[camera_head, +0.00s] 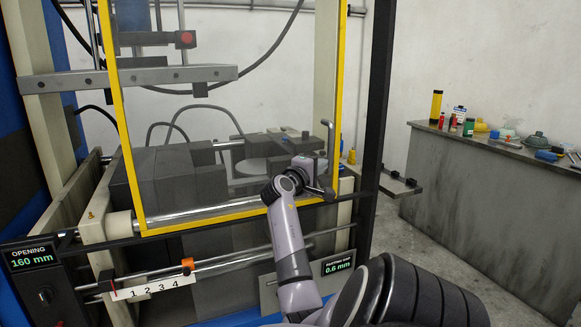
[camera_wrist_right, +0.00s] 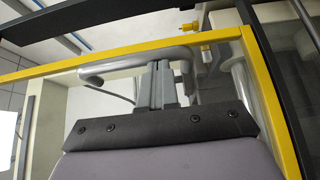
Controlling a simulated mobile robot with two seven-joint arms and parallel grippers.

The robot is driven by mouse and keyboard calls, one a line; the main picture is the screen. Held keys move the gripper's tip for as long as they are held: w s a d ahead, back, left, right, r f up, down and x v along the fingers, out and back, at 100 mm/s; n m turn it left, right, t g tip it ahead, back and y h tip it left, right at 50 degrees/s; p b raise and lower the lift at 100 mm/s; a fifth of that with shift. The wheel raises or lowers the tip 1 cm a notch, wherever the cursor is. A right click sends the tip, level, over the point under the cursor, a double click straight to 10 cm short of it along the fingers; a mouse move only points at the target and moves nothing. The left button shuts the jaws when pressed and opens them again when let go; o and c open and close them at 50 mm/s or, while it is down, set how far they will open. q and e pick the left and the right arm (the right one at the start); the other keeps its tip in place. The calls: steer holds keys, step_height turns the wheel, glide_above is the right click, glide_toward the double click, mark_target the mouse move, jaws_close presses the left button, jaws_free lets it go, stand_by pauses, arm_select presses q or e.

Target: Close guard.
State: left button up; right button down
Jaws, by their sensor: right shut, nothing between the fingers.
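The guard is a clear panel in a yellow frame (camera_head: 122,125) across the front of the press. The frame also shows in the right wrist view (camera_wrist_right: 110,58). A grey bar handle (camera_head: 330,139) stands at the guard's lower right. My right gripper (camera_head: 317,166) is beside this handle, low at the guard's right side. In the right wrist view my gripper's fingers (camera_wrist_right: 161,70) are shut with nothing between them. Their tips are at the curved handle (camera_wrist_right: 112,66); I cannot tell whether they touch it. My left gripper is not in view.
A dark post (camera_head: 376,90) stands right of the guard. A grey bench (camera_head: 480,175) with bottles and small tools is farther right. The opening display (camera_head: 33,256) at the left reads 160 mm.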

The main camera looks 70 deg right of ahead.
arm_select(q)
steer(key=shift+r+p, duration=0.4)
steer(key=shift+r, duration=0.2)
arm_select(e)
steer(key=s+d, duration=0.8)
steer(key=s, duration=0.1)
steer(key=shift+s+d, duration=0.3)
steer(key=shift+s, duration=0.1)
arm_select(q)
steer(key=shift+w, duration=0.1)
